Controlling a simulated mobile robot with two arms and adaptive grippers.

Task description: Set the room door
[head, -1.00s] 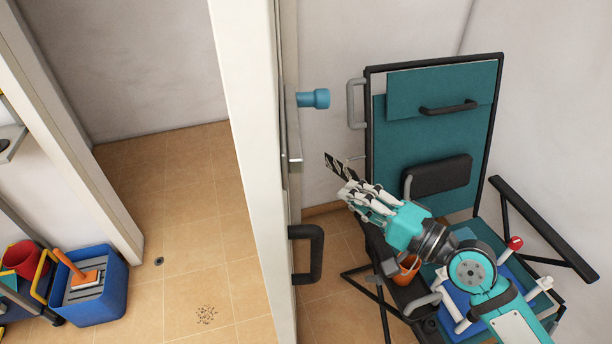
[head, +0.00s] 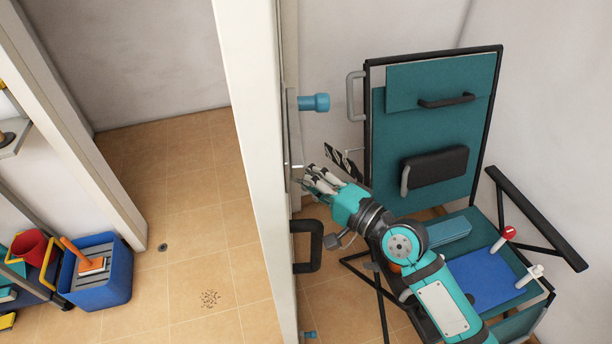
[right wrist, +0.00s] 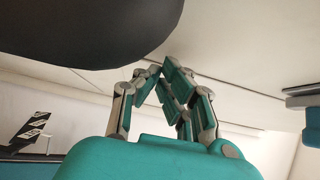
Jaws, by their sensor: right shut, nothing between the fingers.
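The white room door (head: 253,150) stands open and is seen nearly edge-on in the head view, with a black pull handle (head: 309,246) on its right side. My right gripper (head: 306,178) is beside the door's right face, above the black handle, with its fingers pointing left toward the door. In the right wrist view the fingers (right wrist: 165,68) come together, shut with nothing between them. A large dark rounded shape (right wrist: 90,40) fills the upper left there, close to the fingers. I cannot tell whether the fingertips touch the door. My left gripper is not in view.
A teal folding chair-like frame (head: 430,130) stands right of the door, behind my right arm. A blue wall knob (head: 314,102) sticks out near the door. A blue bucket (head: 100,285) stands left of the doorway.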

